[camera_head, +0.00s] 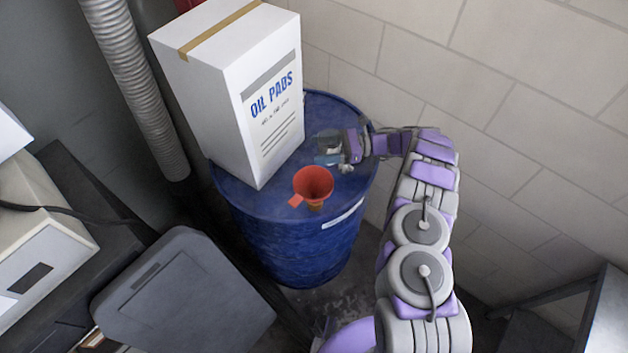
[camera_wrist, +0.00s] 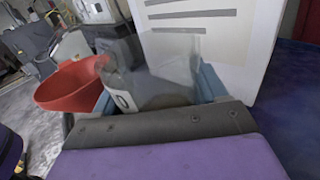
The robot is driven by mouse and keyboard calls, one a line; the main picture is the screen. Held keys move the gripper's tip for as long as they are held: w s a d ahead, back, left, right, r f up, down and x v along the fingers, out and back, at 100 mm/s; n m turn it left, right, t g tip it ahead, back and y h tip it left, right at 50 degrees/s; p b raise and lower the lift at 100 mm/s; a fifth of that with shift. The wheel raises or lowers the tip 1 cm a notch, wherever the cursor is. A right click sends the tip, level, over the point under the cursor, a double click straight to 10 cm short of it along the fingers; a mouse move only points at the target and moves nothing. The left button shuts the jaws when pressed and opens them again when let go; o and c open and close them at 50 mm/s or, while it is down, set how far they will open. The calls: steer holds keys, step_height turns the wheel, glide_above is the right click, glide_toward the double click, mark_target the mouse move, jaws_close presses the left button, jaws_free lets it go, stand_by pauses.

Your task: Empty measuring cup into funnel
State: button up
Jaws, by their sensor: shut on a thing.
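The red funnel (camera_head: 313,184) stands in the top of the blue drum, near its front edge. It also shows at the left of the wrist view (camera_wrist: 68,88). My gripper (camera_head: 338,155) is above the drum top, behind and a little right of the funnel. It is shut on a clear measuring cup (camera_head: 328,141), which shows as a see-through shape in the wrist view (camera_wrist: 178,62). The cup is beside the funnel, not over its mouth. The fingers partly hide the cup, and its contents and exact tilt cannot be told.
A white box marked OIL PADS (camera_head: 225,90) stands on the blue drum (camera_head: 295,245), left of and close to my gripper. A block wall (camera_head: 510,120) rises behind and right. A grey bin lid (camera_head: 185,295) and a ribbed hose (camera_head: 130,85) are at left.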

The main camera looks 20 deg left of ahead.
steer(key=shift+s+a+f+g, duration=0.2)
steer(key=shift+s+a+g, duration=0.2)
steer(key=shift+a, duration=0.3)
steer(key=s+r+n+t+h+p, duration=0.2)
steer(key=s+r+n+t+p, duration=0.1)
steer(key=r+n, duration=0.5)
steer(key=shift+s+d+r+n+t+h, duration=0.2)
steer(key=shift+s+r+n+t+h, duration=0.15)
steer(key=shift+s+n+t, duration=0.3)
steer(key=shift+f+n+b, duration=0.25)
steer(key=shift+b, duration=0.1)
steer(key=shift+t+b, duration=0.25)
steer(key=shift+b, duration=0.05)
steer(key=shift+s+r+n+t+h+b, duration=0.1)
steer(key=shift+r+n+t+h+b, duration=0.3)
steer(key=shift+n+b, duration=0.45)
